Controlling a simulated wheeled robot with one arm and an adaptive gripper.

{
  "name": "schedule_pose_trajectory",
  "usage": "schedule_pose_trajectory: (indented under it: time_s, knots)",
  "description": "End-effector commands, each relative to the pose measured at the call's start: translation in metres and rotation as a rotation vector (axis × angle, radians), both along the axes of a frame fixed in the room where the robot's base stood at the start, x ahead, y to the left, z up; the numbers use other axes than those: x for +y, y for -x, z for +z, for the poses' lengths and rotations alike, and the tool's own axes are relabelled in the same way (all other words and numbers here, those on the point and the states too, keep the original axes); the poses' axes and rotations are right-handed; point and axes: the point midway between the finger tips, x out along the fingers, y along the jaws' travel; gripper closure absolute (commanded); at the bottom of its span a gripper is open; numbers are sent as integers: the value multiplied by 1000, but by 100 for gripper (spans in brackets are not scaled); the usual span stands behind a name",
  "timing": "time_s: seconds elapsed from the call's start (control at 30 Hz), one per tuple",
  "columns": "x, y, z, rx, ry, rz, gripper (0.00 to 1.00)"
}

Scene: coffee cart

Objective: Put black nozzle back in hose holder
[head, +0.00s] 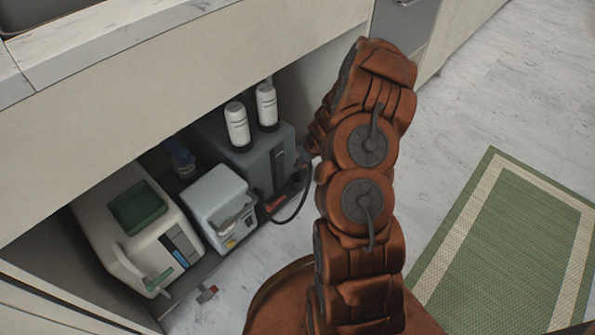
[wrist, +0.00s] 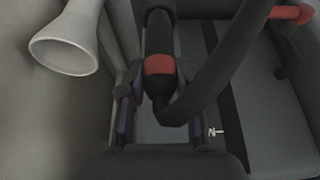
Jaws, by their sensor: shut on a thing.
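The black nozzle (wrist: 160,35) with a red band shows in the wrist view, between the fingers of my gripper (wrist: 160,110). My gripper is shut on it. A thick black hose (wrist: 222,65) curves from the nozzle's lower end up to the right. In the head view the hose (head: 294,215) loops beside the dark grey machine (head: 262,165), and my arm hides the nozzle and most of the gripper. Red parts (head: 276,203) show low on the dark grey machine's front; I cannot tell which is the hose holder. A red piece (wrist: 290,12) also shows at the wrist view's upper right.
A small light grey machine (head: 215,190) and a white machine with a green lid (head: 135,208) stand left in the cabinet. Two white bottles (head: 237,125) stand on the dark grey machine. The counter (head: 170,38) overhangs. A green rug (head: 505,245) lies on open floor at right.

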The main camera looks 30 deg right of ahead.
Motion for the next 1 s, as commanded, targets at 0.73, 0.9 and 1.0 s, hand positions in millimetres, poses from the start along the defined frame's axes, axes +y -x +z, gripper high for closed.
schedule_pose_trajectory:
  time_s: [0.73, 0.9, 1.0]
  knots:
    - [5, -26, -38, 0, 1, -2, 100]
    - [6, -25, -58, 2, 0, -2, 100]
    - [6, -25, -69, 1, -1, -4, 100]
